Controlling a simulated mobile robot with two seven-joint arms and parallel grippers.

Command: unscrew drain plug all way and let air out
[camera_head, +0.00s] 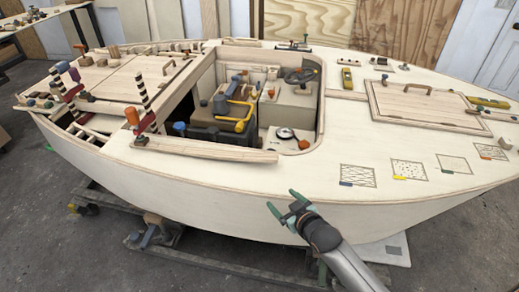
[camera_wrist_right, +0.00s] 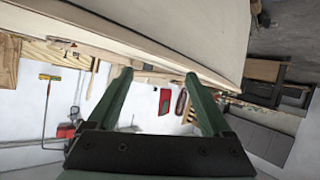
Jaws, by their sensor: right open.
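The plywood hull (camera_head: 215,196) fills most of the head view, with its near side facing me. I cannot pick out the drain plug in either view. My right gripper (camera_head: 282,201) is in front of the hull's near side, a little below the deck edge. Its two green fingers are spread, with nothing between them. In the right wrist view the gripper (camera_wrist_right: 158,75) is also open and empty, and the pale hull (camera_wrist_right: 190,30) runs across the top. My left gripper is in neither view.
The open cockpit holds a dark box with a yellow handle (camera_head: 241,125) and a steering wheel (camera_head: 299,76). A hatch lid (camera_head: 428,108) and marked squares (camera_head: 357,176) are on the right deck. A cradle (camera_head: 215,262) stands under the hull on the grey floor.

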